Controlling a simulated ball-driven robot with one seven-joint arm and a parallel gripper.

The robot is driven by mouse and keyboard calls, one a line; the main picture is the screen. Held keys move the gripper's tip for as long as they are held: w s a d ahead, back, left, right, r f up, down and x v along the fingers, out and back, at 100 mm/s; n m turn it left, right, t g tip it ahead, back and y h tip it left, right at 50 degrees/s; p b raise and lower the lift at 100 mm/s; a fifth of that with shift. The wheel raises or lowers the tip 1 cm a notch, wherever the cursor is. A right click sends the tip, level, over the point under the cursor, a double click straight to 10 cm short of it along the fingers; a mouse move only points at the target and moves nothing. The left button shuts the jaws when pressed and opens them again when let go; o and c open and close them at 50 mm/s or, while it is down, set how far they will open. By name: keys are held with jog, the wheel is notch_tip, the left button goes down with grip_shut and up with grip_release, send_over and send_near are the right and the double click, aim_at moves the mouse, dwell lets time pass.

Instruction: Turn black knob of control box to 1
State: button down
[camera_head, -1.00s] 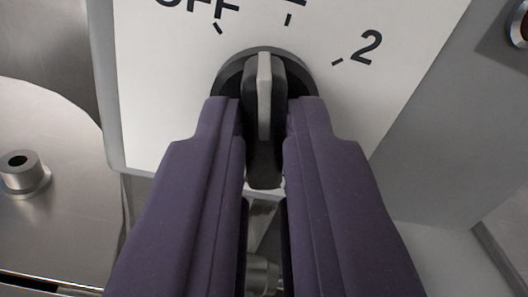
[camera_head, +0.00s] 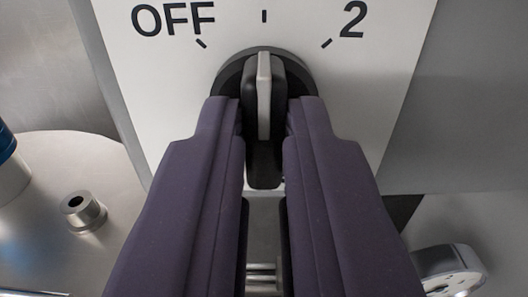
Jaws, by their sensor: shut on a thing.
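The black knob (camera_head: 277,88) with a pale pointer stripe sits on the white front panel (camera_head: 160,99) of the control box. My gripper (camera_head: 264,122) comes from below, its two purple fingers on either side of the knob's grip and shut on it. The stripe stands upright in the picture and lines up with the tick mark (camera_head: 264,16) at the top middle. The "OFF" label (camera_head: 173,18) is to the upper left and the "2" label (camera_head: 353,20) to the upper right, each with its own tick. Any label above the middle tick is out of view.
A round metal surface with a short metal post (camera_head: 84,211) is at the lower left, and a blue-and-metal part (camera_head: 8,165) is at the left edge. A pale round part (camera_head: 447,270) is at the lower right. Grey walls flank the panel.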

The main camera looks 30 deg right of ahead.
jog(key=c, duration=1.1)
grip_release()
jog(key=shift+c, duration=0.2)
jog(key=p+v, duration=0.1)
jog(key=v, duration=0.6)
jog(key=shift+s+a, duration=0.2)
jog(key=shift+s, duration=0.15)
